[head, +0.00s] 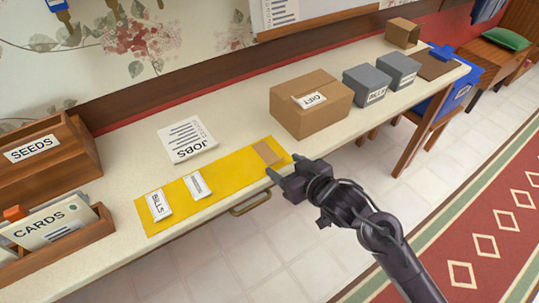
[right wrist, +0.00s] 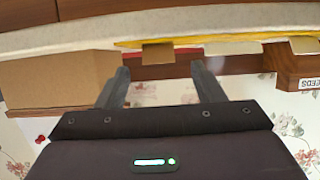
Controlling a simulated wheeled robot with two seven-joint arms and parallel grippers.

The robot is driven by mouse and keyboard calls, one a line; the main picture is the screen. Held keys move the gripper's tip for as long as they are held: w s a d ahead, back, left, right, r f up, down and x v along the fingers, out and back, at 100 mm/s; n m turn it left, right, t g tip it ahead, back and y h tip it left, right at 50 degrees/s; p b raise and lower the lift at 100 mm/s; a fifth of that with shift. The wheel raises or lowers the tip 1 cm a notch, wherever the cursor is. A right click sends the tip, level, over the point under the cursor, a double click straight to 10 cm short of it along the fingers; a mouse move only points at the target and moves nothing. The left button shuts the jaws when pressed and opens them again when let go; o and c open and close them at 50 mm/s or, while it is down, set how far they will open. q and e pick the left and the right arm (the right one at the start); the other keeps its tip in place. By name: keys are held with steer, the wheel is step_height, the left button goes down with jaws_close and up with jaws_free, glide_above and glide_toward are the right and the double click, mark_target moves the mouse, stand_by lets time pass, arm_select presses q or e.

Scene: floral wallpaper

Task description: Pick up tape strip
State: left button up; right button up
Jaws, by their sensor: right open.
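The tape strip (head: 267,152) is a small flat brown rectangle lying at the right end of the yellow mat (head: 180,210) on the long table. In the right wrist view the tape strip (right wrist: 158,54) shows beyond the fingertips, between them. My right gripper (head: 284,166) is open and empty at the table's front edge, just short of the strip. It also shows in the right wrist view (right wrist: 160,72), fingers apart. My left gripper is not in view.
White labels, one reading BILLS (head: 158,205), lie on the mat. A JOBS paper (head: 187,139) lies behind it. A cardboard GIFT box (head: 310,105) stands to the right, with grey bins (head: 366,87) beyond. A wooden CARDS holder (head: 62,243) is at left. A drawer handle (head: 250,205) juts from the front.

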mark_target(278, 161)
steer(key=x, duration=0.3)
steer(key=shift+w+f, duration=0.1)
steer(key=shift+w, duration=0.05)
steer(key=shift+c, duration=0.3)
steer(key=c, duration=1)
